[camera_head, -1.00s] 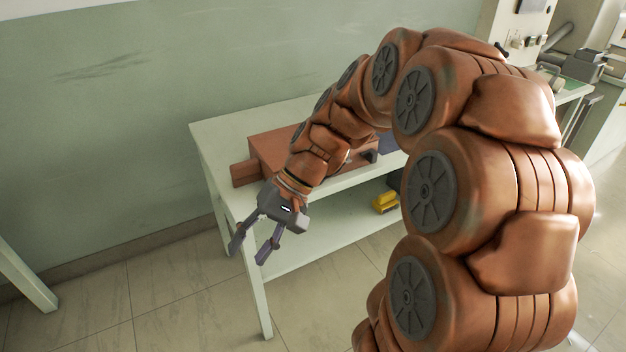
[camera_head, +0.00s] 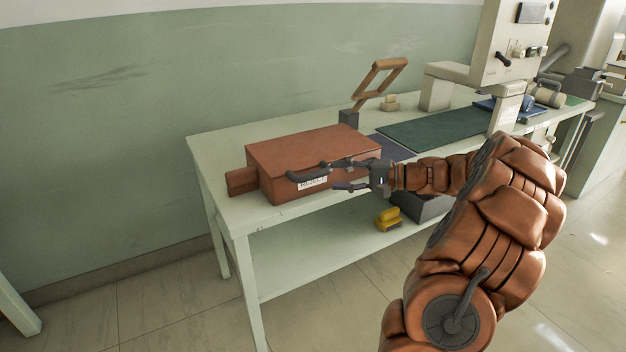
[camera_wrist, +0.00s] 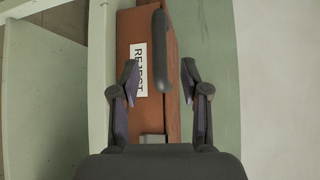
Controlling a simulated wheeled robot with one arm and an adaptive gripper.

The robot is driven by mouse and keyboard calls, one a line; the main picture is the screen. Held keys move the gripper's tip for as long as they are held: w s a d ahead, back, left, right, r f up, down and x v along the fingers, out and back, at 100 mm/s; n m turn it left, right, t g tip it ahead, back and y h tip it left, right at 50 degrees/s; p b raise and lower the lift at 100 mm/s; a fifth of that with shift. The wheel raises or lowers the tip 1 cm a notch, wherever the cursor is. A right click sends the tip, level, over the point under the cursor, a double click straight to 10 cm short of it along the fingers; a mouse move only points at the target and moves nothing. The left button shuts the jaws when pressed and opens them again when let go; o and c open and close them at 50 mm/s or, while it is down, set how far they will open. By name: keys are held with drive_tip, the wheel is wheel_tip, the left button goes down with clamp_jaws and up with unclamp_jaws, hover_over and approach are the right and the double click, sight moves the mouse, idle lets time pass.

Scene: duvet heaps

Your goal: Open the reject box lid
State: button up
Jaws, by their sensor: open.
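The reject box (camera_head: 308,152) is a reddish-brown box on the left part of the pale green table, with its lid down. A white REJECT label (camera_head: 312,184) is on its front face, and a dark curved handle (camera_head: 307,174) sticks out above the label. My gripper (camera_head: 342,174) is open in front of the box, at the right end of the handle. In the wrist view, the handle (camera_wrist: 160,50) points in between my two open fingers (camera_wrist: 160,80), apart from both. The label (camera_wrist: 139,70) is beside the left finger.
The table (camera_head: 220,150) has its left end clear. A brown block (camera_head: 240,181) sits at the box's left side. A wooden angled frame (camera_head: 380,78), a green mat (camera_head: 440,125) and a machine (camera_head: 512,60) stand to the right. A yellow object (camera_head: 388,218) lies on the lower shelf.

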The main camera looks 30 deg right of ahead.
sight(318, 175)
drive_tip(key=x, duration=0.7)
drive_tip(key=shift+w+a, duration=0.1)
drive_tip(key=shift+w, duration=0.05)
drive_tip(key=shift+c, duration=0.2)
drive_tip(key=shift+f, duration=0.1)
clamp_jaws()
